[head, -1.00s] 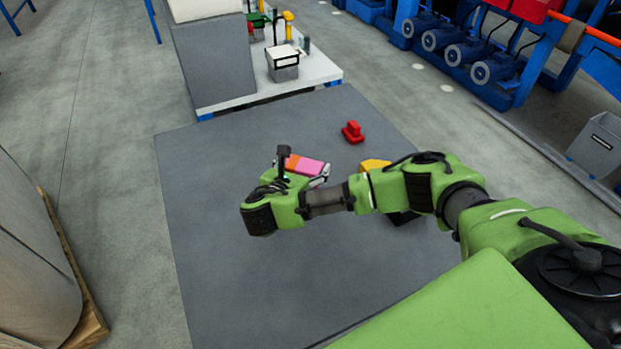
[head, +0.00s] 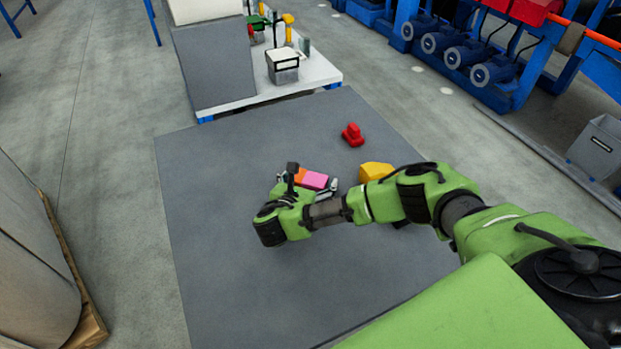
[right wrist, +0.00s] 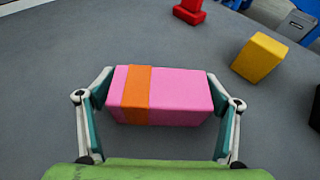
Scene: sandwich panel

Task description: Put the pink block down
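The pink block (head: 314,181) has an orange band near its left end. My right gripper (head: 308,182) is shut on it, with one finger at each end. In the right wrist view the pink block (right wrist: 172,95) lies crosswise between the fingertips of the right gripper (right wrist: 160,88), which meet its ends. The block is over the grey table (head: 220,290); I cannot tell whether its underside touches the surface. My left gripper is not in view.
A yellow block (head: 375,171) stands right of the pink block, and a red piece (head: 352,135) lies farther back. A dark object is partly hidden under my right arm. The table's left and front areas are clear. A white table (head: 310,72) adjoins behind.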

